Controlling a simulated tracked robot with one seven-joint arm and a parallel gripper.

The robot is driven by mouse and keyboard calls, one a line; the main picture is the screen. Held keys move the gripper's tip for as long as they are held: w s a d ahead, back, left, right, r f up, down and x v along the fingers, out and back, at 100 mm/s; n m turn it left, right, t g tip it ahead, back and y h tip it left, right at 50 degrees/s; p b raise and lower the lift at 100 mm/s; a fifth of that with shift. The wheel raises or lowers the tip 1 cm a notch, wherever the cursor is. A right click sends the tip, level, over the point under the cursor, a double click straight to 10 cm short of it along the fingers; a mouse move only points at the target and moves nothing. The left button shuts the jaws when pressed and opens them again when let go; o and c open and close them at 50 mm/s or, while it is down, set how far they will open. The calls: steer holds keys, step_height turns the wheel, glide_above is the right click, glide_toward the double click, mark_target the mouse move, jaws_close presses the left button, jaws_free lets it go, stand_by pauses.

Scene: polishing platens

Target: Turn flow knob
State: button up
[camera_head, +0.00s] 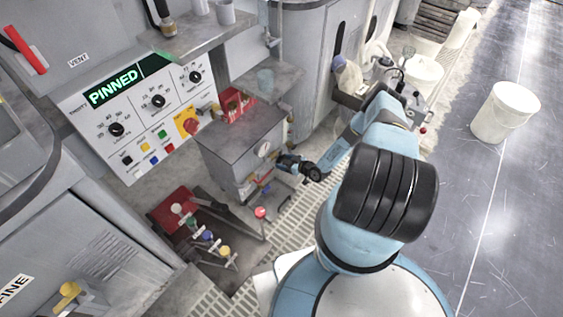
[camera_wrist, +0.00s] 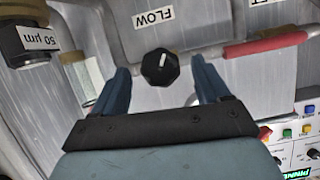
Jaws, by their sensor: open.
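The flow knob (camera_wrist: 160,67) is a black faceted knob with a white pointer line, below an upside-down "FLOW" label (camera_wrist: 154,17) in the wrist view. My gripper (camera_wrist: 160,74) is open, with one blue finger to the left of the knob and one to the right. Gaps show between the knob and both fingers. I cannot tell how far the fingertips are from the panel. In the head view my gripper (camera_head: 279,163) is at the front of a grey cabinet (camera_head: 245,140), and the knob cannot be made out there.
A red-sleeved pipe (camera_wrist: 265,46) runs to the right of the knob. A dark cylinder marked "50 µm" (camera_wrist: 38,40) is at the left. A control panel (camera_head: 150,110) reads "PINNED". Coloured-handled valves (camera_head: 207,237) stand low on the left. A white bucket (camera_head: 505,112) stands on the open floor.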

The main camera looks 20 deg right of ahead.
steer(key=v, duration=1)
steer(key=shift+s+d+r, duration=0.15)
steer(key=shift+s+d, duration=0.05)
steer(key=shift+s, duration=0.1)
